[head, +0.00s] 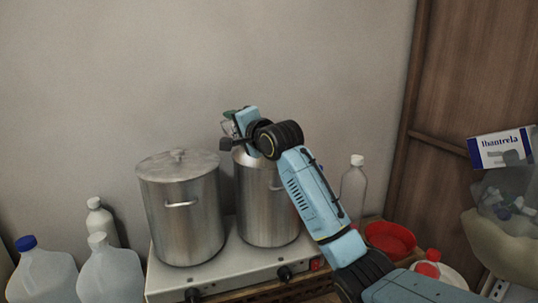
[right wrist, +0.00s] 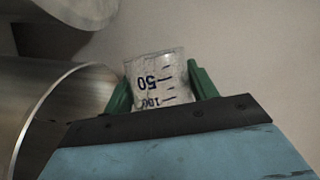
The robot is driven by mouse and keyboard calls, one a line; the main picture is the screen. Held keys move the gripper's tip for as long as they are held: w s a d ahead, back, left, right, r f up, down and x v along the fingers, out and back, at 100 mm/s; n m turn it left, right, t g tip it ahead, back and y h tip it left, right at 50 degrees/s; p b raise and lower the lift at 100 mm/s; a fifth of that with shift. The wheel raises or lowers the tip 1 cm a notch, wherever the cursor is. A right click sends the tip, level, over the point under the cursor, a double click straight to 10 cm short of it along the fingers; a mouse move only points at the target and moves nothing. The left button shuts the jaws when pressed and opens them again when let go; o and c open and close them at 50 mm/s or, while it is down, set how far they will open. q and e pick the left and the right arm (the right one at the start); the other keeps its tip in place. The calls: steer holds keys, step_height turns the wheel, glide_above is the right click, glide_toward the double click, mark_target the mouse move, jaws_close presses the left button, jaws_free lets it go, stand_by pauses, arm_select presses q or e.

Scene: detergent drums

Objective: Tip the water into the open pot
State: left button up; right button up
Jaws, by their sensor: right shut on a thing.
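My right gripper (head: 236,120) is above the far rim of the open pot (head: 268,205), the right one of two steel pots. In the right wrist view, my right gripper (right wrist: 160,88) has its green fingers shut on a clear measuring cup (right wrist: 158,82) with blue marks 50 and 100. The cup's numbers appear upside down there. The open pot's rim (right wrist: 58,92) shows left of the cup. I cannot make out any water. The left pot (head: 182,215) has its lid (head: 178,163) on. My left gripper is not in view.
Both pots stand on a steel hot plate (head: 220,272). Jugs (head: 108,272) and a white bottle (head: 100,222) are at the left. A clear bottle (head: 354,188), a red bowl (head: 390,240) and a blue-white box (head: 502,149) are at the right. The wall is behind.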

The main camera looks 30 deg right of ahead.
steer(key=shift+s+d+f+m+t, duration=0.1)
steer(key=shift+d+f+m+t, duration=0.05)
steer(key=shift+d+m, duration=0.25)
steer(key=shift+s+d+f+m+t, duration=0.1)
steer(key=shift+d+f+m+t, duration=0.05)
steer(key=shift+d+m, duration=0.2)
stand_by(0.5)
steer(key=shift+d+r+m+t, duration=0.1)
steer(key=shift+r+m+t, duration=0.25)
steer(key=shift+m, duration=0.4)
stand_by(0.5)
steer(key=shift+d+f+m, duration=0.1)
steer(key=shift+d+m, duration=0.05)
steer(key=shift+m, duration=0.15)
steer(key=shift+d+f+m, duration=0.15)
steer(key=shift+f+m, duration=0.15)
steer(key=shift+m, duration=0.3)
steer(key=shift+s+d+r+m+t, duration=0.1)
steer(key=shift+d+r+m+t, duration=0.15)
steer(key=shift+m, duration=0.15)
steer(key=shift+a+f+n, duration=0.15)
steer(key=shift+a+n, duration=0.05)
steer(key=shift+n, duration=0.3)
steer(key=shift+a+r+n, duration=0.25)
steer(key=shift+r+n, duration=0.1)
steer(key=shift+n, duration=0.35)
